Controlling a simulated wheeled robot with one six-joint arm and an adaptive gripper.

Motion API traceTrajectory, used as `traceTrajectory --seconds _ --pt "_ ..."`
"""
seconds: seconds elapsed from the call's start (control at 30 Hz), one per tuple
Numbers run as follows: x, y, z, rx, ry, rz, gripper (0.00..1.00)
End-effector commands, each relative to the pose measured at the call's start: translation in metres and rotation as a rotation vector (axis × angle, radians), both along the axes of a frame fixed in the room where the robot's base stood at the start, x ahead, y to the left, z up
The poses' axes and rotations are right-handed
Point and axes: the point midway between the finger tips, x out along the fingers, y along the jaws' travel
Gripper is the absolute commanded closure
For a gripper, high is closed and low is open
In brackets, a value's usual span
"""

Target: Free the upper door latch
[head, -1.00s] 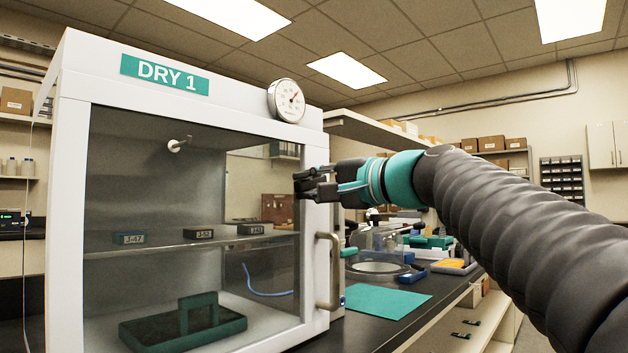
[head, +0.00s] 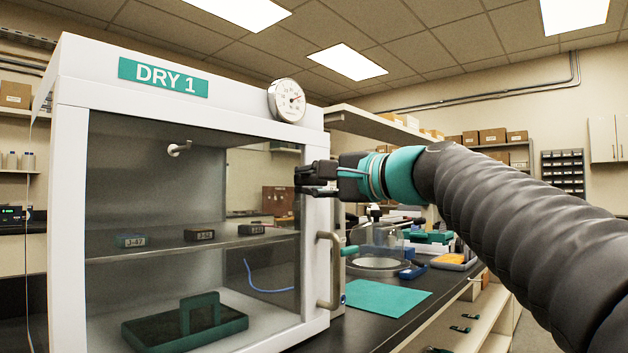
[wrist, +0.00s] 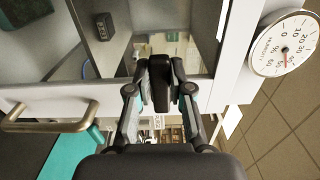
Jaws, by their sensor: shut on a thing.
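The white dry cabinet labelled DRY 1 (head: 190,112) has a glass door that looks closed. My gripper (head: 312,178) is at the upper right edge of the door, above the metal door handle (head: 335,270). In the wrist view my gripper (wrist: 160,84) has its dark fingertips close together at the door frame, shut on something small. The handle (wrist: 50,120) shows at the left of the wrist view, apart from the fingers.
A round dial gauge (head: 287,100) sits on the cabinet's top front, above my gripper. Behind the glass are a shelf (head: 180,243) with small labelled boxes and a dark green tray (head: 185,325). A teal mat (head: 388,298) lies on the bench to the right.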

Motion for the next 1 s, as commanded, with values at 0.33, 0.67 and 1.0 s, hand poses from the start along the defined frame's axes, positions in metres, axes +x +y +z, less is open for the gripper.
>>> traceTrajectory --seconds 0.33,0.67,1.0 --pt "0.000 0.000 0.000 0.001 -0.001 0.000 0.54" --pt "-0.016 -0.021 0.001 0.001 -0.002 -0.004 0.54" --pt "-0.054 -0.069 0.001 0.000 -0.001 -0.005 0.54"
